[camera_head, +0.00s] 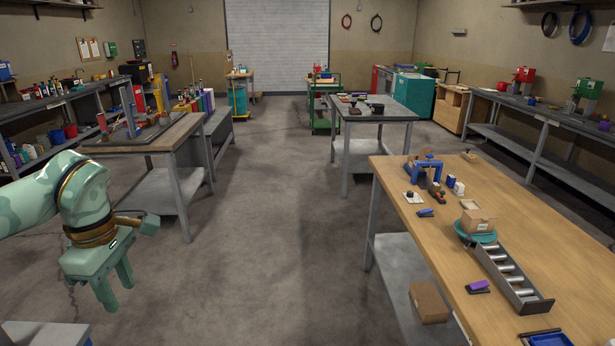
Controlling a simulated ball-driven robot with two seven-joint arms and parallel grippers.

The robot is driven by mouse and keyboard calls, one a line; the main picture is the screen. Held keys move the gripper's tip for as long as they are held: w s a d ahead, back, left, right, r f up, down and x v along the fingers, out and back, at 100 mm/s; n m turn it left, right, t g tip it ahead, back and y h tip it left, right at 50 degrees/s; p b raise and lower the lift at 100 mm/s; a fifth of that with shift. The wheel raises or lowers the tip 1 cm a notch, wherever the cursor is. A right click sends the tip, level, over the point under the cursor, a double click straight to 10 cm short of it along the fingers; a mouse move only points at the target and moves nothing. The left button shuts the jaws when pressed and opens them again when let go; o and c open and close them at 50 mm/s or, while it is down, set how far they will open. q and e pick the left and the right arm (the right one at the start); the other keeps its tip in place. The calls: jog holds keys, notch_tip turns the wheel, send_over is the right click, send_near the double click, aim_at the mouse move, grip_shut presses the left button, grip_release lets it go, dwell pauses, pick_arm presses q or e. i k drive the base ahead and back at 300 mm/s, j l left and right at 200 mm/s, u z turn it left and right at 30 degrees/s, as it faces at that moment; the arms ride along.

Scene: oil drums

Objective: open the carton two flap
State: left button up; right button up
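A small brown carton (478,221) sits on a round teal stand (474,238) on the wooden table at the right. It is too small to tell how its flaps stand. Another brown box (429,302) rests below the tabletop, beside the table's left side. My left gripper (117,293) hangs over the floor at the left, fingers pointing down. Its two fingers are apart with nothing between them. It is far from the carton. My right gripper is not in view.
The wooden table (535,240) also holds a roller conveyor (510,277), a blue tool frame (427,166), purple and blue brushes and a blue tray (546,339). Other workbenches stand at the left, the back and the right. The floor (255,220) between them is open.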

aim_at(484, 214)
jog(key=i+z, duration=0.15)
jog(key=i, duration=0.35)
jog(key=i+j+z, duration=0.2)
jog(key=i, duration=0.3)
jog(key=i+z, duration=0.2)
jog(key=z, duration=0.25)
jog(key=i+z, duration=0.2)
jog(key=z, duration=0.2)
jog(key=i+z, duration=0.2)
jog(key=z, duration=0.25)
jog(key=i+z, duration=0.2)
jog(key=z, duration=0.2)
jog(key=i+z, duration=0.15)
jog(key=z, duration=0.25)
jog(key=i+j+z, duration=0.15)
jog(key=z, duration=0.25)
